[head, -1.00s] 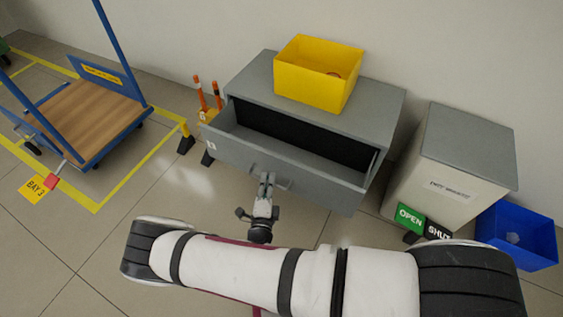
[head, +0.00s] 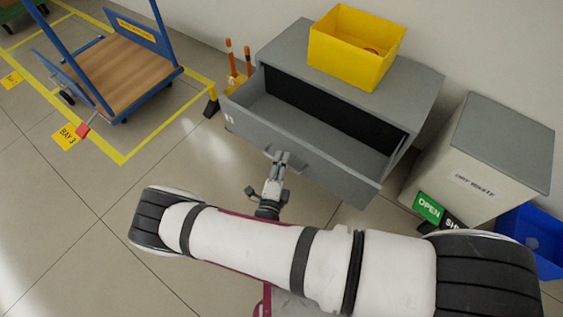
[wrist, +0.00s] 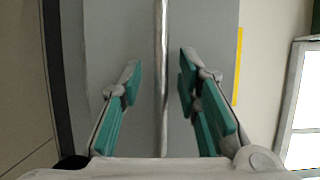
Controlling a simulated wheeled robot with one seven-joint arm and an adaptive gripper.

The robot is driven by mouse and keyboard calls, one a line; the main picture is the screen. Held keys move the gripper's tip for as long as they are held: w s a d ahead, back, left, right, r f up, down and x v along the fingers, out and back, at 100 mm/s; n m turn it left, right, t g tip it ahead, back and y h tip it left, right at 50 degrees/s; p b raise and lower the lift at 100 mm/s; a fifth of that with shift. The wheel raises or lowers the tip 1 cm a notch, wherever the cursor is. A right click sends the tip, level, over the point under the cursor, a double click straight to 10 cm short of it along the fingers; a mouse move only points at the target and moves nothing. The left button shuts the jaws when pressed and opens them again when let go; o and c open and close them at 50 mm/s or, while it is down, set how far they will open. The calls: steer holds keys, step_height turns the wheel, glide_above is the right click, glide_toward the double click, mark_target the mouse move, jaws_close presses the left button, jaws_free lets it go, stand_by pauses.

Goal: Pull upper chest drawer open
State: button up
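The upper drawer (head: 285,146) of the grey chest (head: 345,92) stands well open, and its dark inside looks empty. A bar handle (head: 300,170) is on the drawer's front. My gripper (head: 281,157) is at that handle. In the wrist view the metal handle bar (wrist: 161,60) runs between the two green-padded fingers of my gripper (wrist: 159,78). A gap shows on each side of the bar, so the fingers look open around it and not closed on it. The chest below the drawer is mostly hidden.
A yellow bin (head: 352,60) sits on top of the chest. A dry-waste box (head: 460,175), OPEN sign (head: 428,208) and blue bin (head: 535,250) stand at the right. A trolley (head: 120,72) is at the left. Floor in front of the drawer's left part is clear.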

steer(key=v, duration=1.2)
steer(key=shift+a+r, duration=0.1)
stand_by(0.4)
